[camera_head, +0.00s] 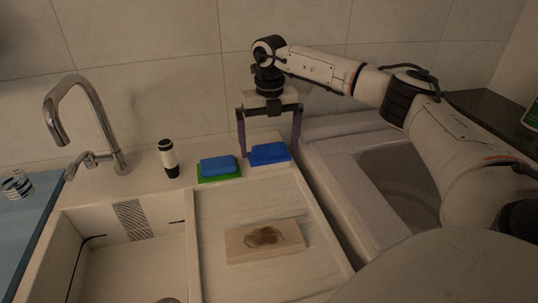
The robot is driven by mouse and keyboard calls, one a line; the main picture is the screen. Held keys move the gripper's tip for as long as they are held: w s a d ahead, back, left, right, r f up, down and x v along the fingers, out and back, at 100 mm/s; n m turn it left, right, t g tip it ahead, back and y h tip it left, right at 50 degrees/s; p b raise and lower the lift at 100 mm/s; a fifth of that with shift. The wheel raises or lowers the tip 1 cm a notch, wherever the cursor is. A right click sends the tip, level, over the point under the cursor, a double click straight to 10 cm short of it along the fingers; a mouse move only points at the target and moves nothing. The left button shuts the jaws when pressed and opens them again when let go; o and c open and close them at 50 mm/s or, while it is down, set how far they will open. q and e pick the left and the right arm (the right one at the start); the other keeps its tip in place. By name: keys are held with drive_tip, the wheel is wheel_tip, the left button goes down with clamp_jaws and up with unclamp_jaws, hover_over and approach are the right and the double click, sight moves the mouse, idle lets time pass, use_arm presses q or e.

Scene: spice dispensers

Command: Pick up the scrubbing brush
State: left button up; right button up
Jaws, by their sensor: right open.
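No object is clearly recognizable as a brush by its bristles. A blue block (268,155), possibly the scrubbing brush, lies on the counter at the back edge of the sink's drainboard. To its left, a second blue block (218,166) rests on a green layer, like a sponge. My right gripper (270,146) points down above the first blue block, its two purple fingers spread wide on either side of it. It is open and holds nothing. Whether the fingers touch the block cannot be told. My left gripper is not in view.
A light board with a brown stain (246,245) lies on the drainboard. A black-and-white cylinder (169,160) stands left of the blocks. A chrome faucet (84,100) rises beside the sink basin. The tiled wall is close behind; a recessed basin (398,178) lies right.

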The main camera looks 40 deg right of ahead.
sight(269, 144)
drive_tip(key=shift+f, duration=1.25)
drive_tip(key=c, duration=0.9)
drive_tip(key=shift+w, duration=0.1)
drive_tip(key=shift+c, duration=0.2)
drive_tip(key=shift+r, duration=0.1)
wheel_tip(269, 144, up, 10)
drive_tip(key=shift+f+b, duration=0.1)
drive_tip(key=shift+b, duration=0.2)
